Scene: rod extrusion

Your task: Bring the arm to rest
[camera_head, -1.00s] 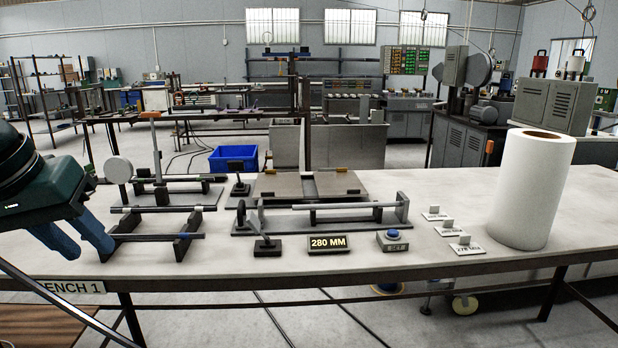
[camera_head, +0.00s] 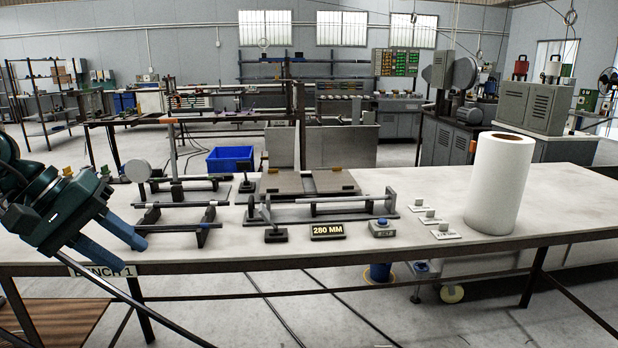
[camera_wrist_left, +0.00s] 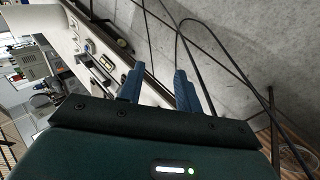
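My left gripper (camera_head: 134,254) is at the left end of the bench, near its front edge, with its blue fingers pointing down and to the right. In the left wrist view its two fingers (camera_wrist_left: 159,70) stand apart with nothing between them, so it is open and empty. In that view the bench edge and the grey floor lie beyond the fingertips. The bench (camera_head: 400,245) carries a rack with rods (camera_head: 180,204) just right of the gripper. My right gripper is not in view.
A long fixture with a rod (camera_head: 330,207) stands mid-bench, behind a "280 MM" sign (camera_head: 328,231) and a blue-topped button box (camera_head: 382,228). Several small label cards (camera_head: 428,216) and a tall white roll (camera_head: 498,185) are at the right. The bench front between them is clear.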

